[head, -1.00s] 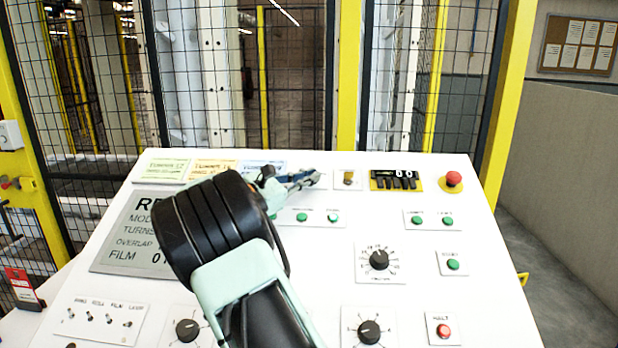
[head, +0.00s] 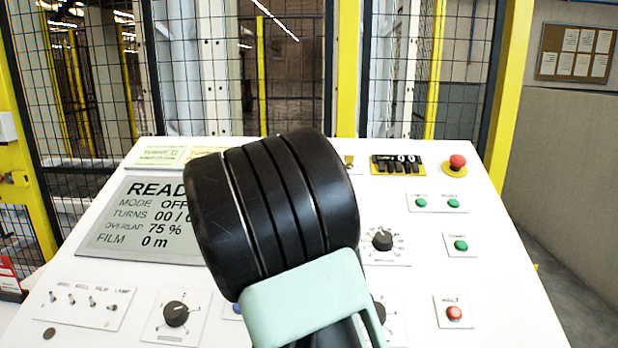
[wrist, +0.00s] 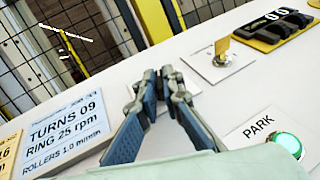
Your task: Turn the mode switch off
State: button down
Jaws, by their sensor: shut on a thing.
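The display (head: 150,215) on the sloped panel shows READ, partly covered, and MODE OFF. I cannot tell which control is the mode switch, as no label for it is readable. A brass key-like switch (wrist: 222,46) stands on a white plate, right of my fingertips in the wrist view. In the head view my arm hides the fingers.
A green PARK button (wrist: 286,145) is near the gripper's right. Dials (head: 382,240), a red HALT button (head: 454,313) and toggles (head: 85,302) lie nearer. Mesh fencing stands behind.

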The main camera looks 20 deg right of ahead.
jog(key=shift+s+d+f+n+t+y+b, duration=0.15)
jog(key=shift+n+t+y+b, duration=0.7)
jog(key=shift+b, duration=1.05)
jog(key=shift+d+f+n+t+y+b, duration=0.15)
jog(key=shift+n+t+y+b, duration=0.7)
jog(key=shift+b, duration=1)
jog(key=shift+n+y+b, duration=0.5)
jog(key=shift+n+b, duration=0.2)
jog(key=shift+b, duration=0.1)
jog(key=shift+a+r+n+y+b, duration=0.1)
jog(key=shift+r+n+y+b, duration=0.1)
jog(key=shift+n+y+b, duration=0.4)
jog(key=c, duration=2.1)
grip_release()
jog(key=shift+r+t, duration=0.15)
jog(key=shift+t, duration=0.15)
notch_tip(320, 180, up, 10)
jog(key=shift+s, duration=0.1)
